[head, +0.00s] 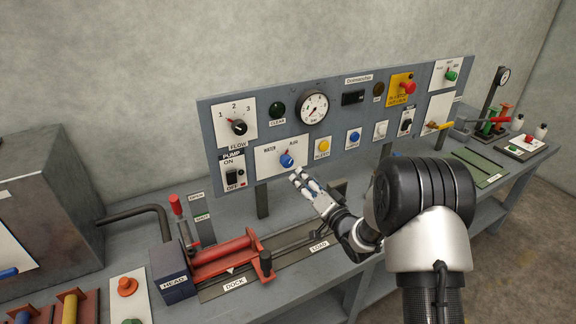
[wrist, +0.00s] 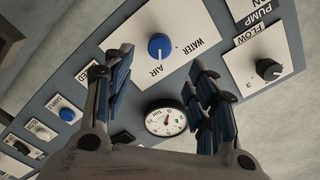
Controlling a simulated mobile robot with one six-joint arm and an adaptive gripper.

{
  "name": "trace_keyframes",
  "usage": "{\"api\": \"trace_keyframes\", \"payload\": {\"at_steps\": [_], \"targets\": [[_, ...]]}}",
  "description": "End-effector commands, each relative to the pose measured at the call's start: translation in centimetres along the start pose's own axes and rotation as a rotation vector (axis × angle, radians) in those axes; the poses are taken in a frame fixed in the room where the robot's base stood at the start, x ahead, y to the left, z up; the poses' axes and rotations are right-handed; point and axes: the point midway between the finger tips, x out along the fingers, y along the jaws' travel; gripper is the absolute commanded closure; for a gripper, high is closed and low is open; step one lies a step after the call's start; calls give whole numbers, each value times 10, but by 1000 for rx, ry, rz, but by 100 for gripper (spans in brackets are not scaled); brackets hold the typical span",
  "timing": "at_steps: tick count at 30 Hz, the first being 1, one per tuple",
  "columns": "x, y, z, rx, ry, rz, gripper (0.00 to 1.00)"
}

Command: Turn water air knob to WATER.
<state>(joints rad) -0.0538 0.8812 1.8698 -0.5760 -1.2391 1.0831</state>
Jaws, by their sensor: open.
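The water/air knob (head: 287,160) is a blue round knob on a white plate, low on the grey panel, with WATER printed at its upper left and AIR at its upper right. Its pointer leans toward AIR. In the wrist view the knob (wrist: 159,46) shows upside down, its pointer mark toward the AIR label, between and beyond my fingers. My gripper (head: 302,180) is open and empty, just in front of and a little below right of the knob in the head view. In the wrist view its fingers (wrist: 160,72) are spread wide, apart from the knob.
The flow knob (head: 238,127) and pump switch (head: 233,177) are left of the plate. A pressure gauge (head: 313,108) is above right, and a yellow button (head: 322,146) is close on the right. A red clamp fixture (head: 224,258) stands on the bench below.

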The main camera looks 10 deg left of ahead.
Motion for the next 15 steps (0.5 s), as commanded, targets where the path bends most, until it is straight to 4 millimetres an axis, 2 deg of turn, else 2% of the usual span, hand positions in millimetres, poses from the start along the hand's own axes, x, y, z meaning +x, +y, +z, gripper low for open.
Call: {"api": "trace_keyframes", "payload": {"at_steps": [3,9,15], "targets": [[28,0,2,-3,-1,-4,48],[71,1,2,-3,1,-2,48],[101,1,1,-2,0,0,48]]}}
